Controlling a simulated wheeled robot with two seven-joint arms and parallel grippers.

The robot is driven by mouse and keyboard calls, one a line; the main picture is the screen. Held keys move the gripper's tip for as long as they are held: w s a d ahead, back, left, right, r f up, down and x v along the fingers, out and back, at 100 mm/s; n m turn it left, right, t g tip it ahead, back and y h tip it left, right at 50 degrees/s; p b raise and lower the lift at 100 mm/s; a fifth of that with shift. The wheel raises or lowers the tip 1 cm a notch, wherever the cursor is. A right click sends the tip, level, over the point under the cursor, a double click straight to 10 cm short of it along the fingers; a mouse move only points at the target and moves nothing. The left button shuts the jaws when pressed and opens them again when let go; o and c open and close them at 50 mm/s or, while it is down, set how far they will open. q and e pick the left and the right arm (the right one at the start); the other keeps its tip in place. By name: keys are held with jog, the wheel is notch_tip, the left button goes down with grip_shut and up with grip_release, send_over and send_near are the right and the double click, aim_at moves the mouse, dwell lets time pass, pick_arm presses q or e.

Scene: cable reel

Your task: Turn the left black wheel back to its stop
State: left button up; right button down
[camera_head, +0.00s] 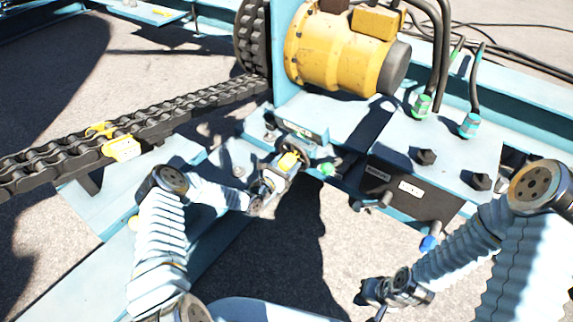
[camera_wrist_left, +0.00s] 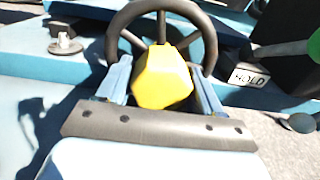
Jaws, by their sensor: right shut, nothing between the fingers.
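The black wheel (camera_head: 297,158) is a spoked handwheel on the near side of the blue frame. In the left wrist view the wheel (camera_wrist_left: 123,22) fills the top middle, with a yellow block (camera_wrist_left: 163,80) in front of its lower part. The block also shows in the head view (camera_head: 289,161). My left gripper (camera_head: 281,174) is at the wheel. Its two light-blue fingers (camera_wrist_left: 163,92) stand apart on either side of the block; whether they press on it or on the rim I cannot tell. My right gripper (camera_head: 374,294) is shut and empty, low at the right, away from the wheel.
A green-handled lever (camera_head: 328,169) sits close right of the wheel. A dark box with white labels (camera_head: 410,188) and a blue-tipped lever (camera_head: 429,243) are further right. A yellow motor (camera_head: 340,50) stands behind; a chain (camera_head: 170,123) runs left.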

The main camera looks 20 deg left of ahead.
pick_arm(q)
jog(key=c, duration=1.1)
jog(key=shift+o, duration=0.2)
